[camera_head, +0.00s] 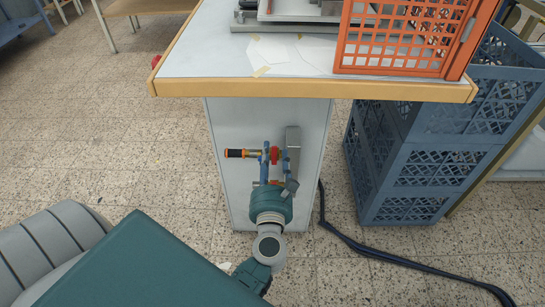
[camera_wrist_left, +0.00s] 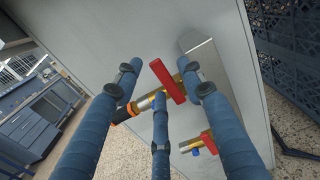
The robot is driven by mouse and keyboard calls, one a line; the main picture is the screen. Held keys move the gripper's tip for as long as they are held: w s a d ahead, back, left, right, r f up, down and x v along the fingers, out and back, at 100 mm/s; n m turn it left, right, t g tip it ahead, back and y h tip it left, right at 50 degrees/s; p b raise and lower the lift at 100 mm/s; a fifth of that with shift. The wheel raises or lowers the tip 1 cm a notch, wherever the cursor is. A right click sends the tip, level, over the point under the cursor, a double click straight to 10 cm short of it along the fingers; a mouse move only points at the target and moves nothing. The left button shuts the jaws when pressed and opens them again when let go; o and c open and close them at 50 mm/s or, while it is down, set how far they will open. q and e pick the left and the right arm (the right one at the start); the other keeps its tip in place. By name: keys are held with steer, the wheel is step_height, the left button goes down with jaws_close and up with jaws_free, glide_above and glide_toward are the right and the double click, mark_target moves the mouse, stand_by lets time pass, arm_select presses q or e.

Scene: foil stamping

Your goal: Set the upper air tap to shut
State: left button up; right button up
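The upper air tap has a brass body with a red bar handle (camera_head: 275,154); the handle also shows in the left wrist view (camera_wrist_left: 168,82). The handle lies crosswise to its pipe. An orange and black hose end (camera_head: 238,153) sticks out to its left. My left gripper (camera_head: 276,150) is at this tap, its blue fingers spread apart and the handle showing between them. I cannot tell whether any finger touches it. In the wrist view (camera_wrist_left: 160,72) one finger covers part of the brass body. A lower tap with a red handle (camera_wrist_left: 198,142) sits below, its handle along its pipe. My right gripper is not in view.
The taps are on a grey metal block (camera_head: 293,138) on the white cabinet side (camera_head: 225,118), below the table's wooden edge (camera_head: 300,89). An orange crate (camera_head: 400,63) stands on the table. Blue crates (camera_head: 400,180) stand to the right, and a dark hose (camera_head: 370,252) lies on the floor.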

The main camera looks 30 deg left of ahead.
arm_select(q)
steer(key=v, duration=1.2)
steer(key=shift+w, duration=0.1)
